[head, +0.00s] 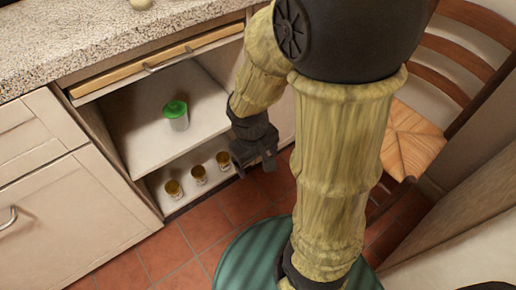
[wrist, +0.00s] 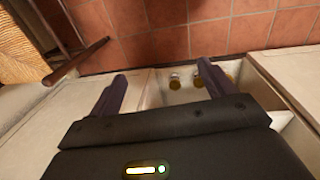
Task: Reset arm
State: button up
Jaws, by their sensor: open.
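My gripper (head: 254,158) hangs in front of the open lower cabinet, at the right side of its opening. In the wrist view my gripper (wrist: 160,95) shows its two dark fingers spread wide, with nothing between them. My yellowish arm reaches down from the top of the head view and covers part of the cabinet's right side. A container with a green lid (head: 176,114) stands on the upper shelf, apart from the gripper. Several small amber glasses (head: 198,174) stand in a row on the bottom shelf, left of the gripper. They also show in the wrist view (wrist: 175,82).
A speckled countertop (head: 90,40) lies above the cabinet, with a drawer front (head: 40,125) at left. A wooden chair with a woven seat (head: 412,140) stands at right. The red tile floor (head: 185,245) before the cabinet is partly clear.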

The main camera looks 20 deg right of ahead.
jog(key=r+m, duration=0.1)
jog(key=m+t, duration=0.1)
jog(key=w+r+m+t+y, duration=0.1)
jog(key=shift+d+r, duration=0.3)
jog(key=w+p+v, duration=0.3)
jog(key=p+v, duration=1.1)
jog(key=p, duration=0.1)
jog(key=w+r+p+v, duration=0.1)
jog(key=w+p+v, duration=0.2)
jog(key=p+v, duration=1.2)
jog(key=w+r+p+v, duration=0.1)
jog(key=w+p+v, duration=0.2)
jog(key=p+v, duration=1.1)
jog(key=shift+w+d+r+p, duration=0.3)
jog(key=shift+d+r+p, duration=0.05)
jog(key=shift+r+p, duration=0.1)
